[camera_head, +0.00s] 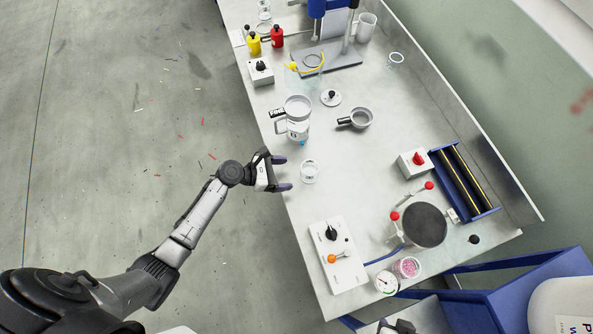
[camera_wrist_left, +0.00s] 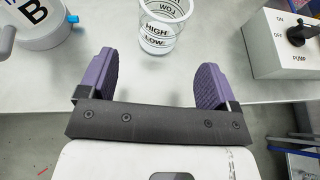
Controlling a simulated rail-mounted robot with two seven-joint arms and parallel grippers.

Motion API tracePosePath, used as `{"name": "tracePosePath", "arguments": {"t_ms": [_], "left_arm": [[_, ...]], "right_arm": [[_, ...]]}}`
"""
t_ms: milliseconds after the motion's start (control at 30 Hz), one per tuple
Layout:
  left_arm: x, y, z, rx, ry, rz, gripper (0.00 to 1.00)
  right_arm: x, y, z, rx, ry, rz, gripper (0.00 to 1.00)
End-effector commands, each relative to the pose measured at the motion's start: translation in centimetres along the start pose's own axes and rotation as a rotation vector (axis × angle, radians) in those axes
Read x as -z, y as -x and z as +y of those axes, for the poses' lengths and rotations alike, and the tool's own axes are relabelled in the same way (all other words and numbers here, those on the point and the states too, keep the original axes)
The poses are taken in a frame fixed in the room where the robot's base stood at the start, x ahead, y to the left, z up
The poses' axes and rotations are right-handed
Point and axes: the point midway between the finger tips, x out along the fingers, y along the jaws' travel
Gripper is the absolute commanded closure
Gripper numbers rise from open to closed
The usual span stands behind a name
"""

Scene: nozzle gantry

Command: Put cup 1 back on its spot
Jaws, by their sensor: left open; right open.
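A clear glass cup (camera_head: 309,171) with printed level bands stands upright on the bench near its left edge. In the left wrist view the cup (camera_wrist_left: 165,28) shows HIGH and LOW marks; I cannot read a cup number on it. My left gripper (camera_head: 285,173) is open and empty at the bench edge, its fingers pointing toward the cup. In the left wrist view the cup is just beyond and between the purple fingertips (camera_wrist_left: 158,72), apart from both. A white ring (camera_head: 396,59) lies at the far right of the bench; I cannot tell whether it marks a spot.
A white jug (camera_head: 297,128) with a pan on top stands just beyond the cup, beside a small handled pan (camera_head: 361,118). The pump box (camera_head: 339,255) is nearer. A dark round plate (camera_head: 424,225) is at the right.

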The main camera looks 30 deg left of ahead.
Motion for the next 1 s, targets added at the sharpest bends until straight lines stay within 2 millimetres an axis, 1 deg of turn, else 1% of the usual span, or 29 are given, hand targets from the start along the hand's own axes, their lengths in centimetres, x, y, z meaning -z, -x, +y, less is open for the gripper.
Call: {"name": "tracePosePath", "arguments": {"t_ms": [33, 100, 300, 533, 633, 667, 767, 800, 867, 900, 967, 1000], "left_arm": [[0.0, 0.9, 0.0, -0.001, -0.002, 0.003, 0.16], [0.0, 1.8, 0.0, 0.0, -0.001, 0.002, 0.16], [0.0, 3.6, 0.0, 0.0, -0.001, 0.002, 0.16], [0.0, 4.1, -0.1, 0.001, -0.004, 0.001, 0.16], [0.1, 4.0, -1.0, 0.017, -0.072, 0.022, 0.16], [0.3, 4.0, -1.6, 0.028, -0.118, 0.037, 0.16], [0.8, 4.1, -4.6, 0.092, -0.372, 0.112, 0.16], [1.1, 4.2, -6.2, 0.129, -0.513, 0.15, 0.16], [1.5, 4.7, -8.6, 0.197, -0.748, 0.213, 0.16], [1.8, 5.2, -10.2, 0.248, -0.911, 0.256, 0.16], [2.1, 6.2, -12.2, 0.33, -1.15, 0.316, 0.16], [2.2, 6.9, -13.3, 0.387, -1.3, 0.355, 0.16]], "right_arm": [[0.0, 0.1, 0.0, 0.0, 0.0, 0.0, 0.57], [0.1, 0.2, 0.0, 0.0, 0.0, 0.0, 0.57], [0.1, 0.2, 0.0, 0.001, -0.001, 0.0, 0.57], [0.1, 0.3, -0.1, 0.004, -0.005, 0.001, 0.57], [0.1, 0.3, -0.2, 0.005, -0.007, 0.002, 0.57], [0.2, 0.3, -0.2, 0.006, -0.008, 0.002, 0.57], [0.2, 0.3, -0.3, 0.007, -0.01, 0.003, 0.57], [0.2, 0.3, -0.3, 0.008, -0.01, 0.003, 0.57], [0.2, 0.3, -0.3, 0.008, -0.01, 0.003, 0.57], [0.2, 0.3, -0.3, 0.008, -0.01, 0.003, 0.57], [0.2, 0.3, -0.3, 0.008, -0.01, 0.003, 0.57], [0.2, 0.3, -0.3, 0.008, -0.01, 0.003, 0.57]]}}
